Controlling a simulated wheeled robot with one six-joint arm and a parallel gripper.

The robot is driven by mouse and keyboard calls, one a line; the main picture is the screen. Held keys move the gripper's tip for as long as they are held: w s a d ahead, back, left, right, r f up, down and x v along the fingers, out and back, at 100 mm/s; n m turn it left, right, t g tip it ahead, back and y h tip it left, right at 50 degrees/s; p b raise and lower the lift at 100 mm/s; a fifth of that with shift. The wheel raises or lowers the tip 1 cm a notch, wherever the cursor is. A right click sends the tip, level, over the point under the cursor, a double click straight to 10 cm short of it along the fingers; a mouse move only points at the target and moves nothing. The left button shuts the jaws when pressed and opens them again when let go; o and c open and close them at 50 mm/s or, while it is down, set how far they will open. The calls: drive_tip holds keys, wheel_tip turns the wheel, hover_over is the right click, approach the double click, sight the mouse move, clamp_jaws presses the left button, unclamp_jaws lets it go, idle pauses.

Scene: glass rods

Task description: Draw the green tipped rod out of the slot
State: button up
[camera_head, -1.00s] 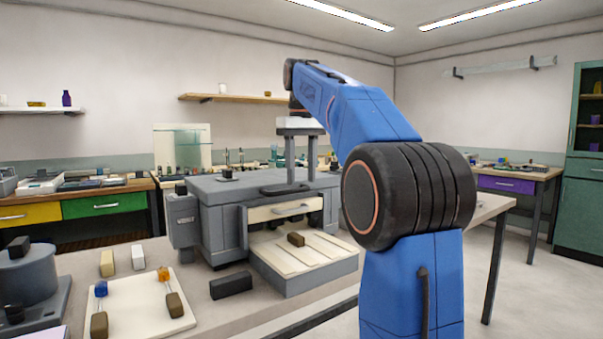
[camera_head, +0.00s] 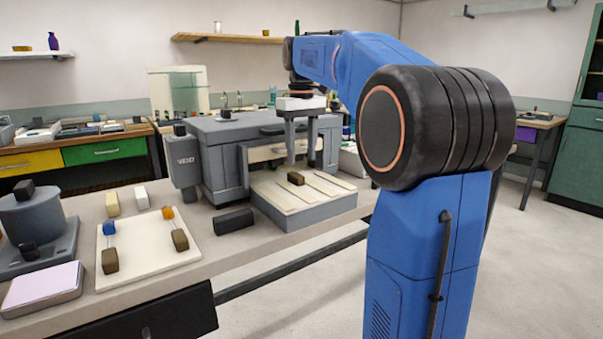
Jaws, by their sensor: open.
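The grey machine (camera_head: 220,155) has a low opening with a pale slotted shelf (camera_head: 325,187) in front. A brown block-shaped handle (camera_head: 296,178) sits in one slot line of the shelf. Its rod and any green tip are not visible, so I cannot tell the tip's colour. My gripper (camera_head: 302,163) points straight down with its two fingers apart and empty. The fingertips look just above and behind the handle. I cannot tell the exact gap in depth.
A cream tray (camera_head: 145,265) at front left holds a blue-tipped rod (camera_head: 109,228) and an orange-tipped rod (camera_head: 168,213), both with brown handles. A black block (camera_head: 234,221) lies between tray and shelf. A grey cylinder device (camera_head: 35,220) stands at far left.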

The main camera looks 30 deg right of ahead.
sight(301, 177)
drive_tip(key=shift+f, duration=3.15)
clamp_jaws()
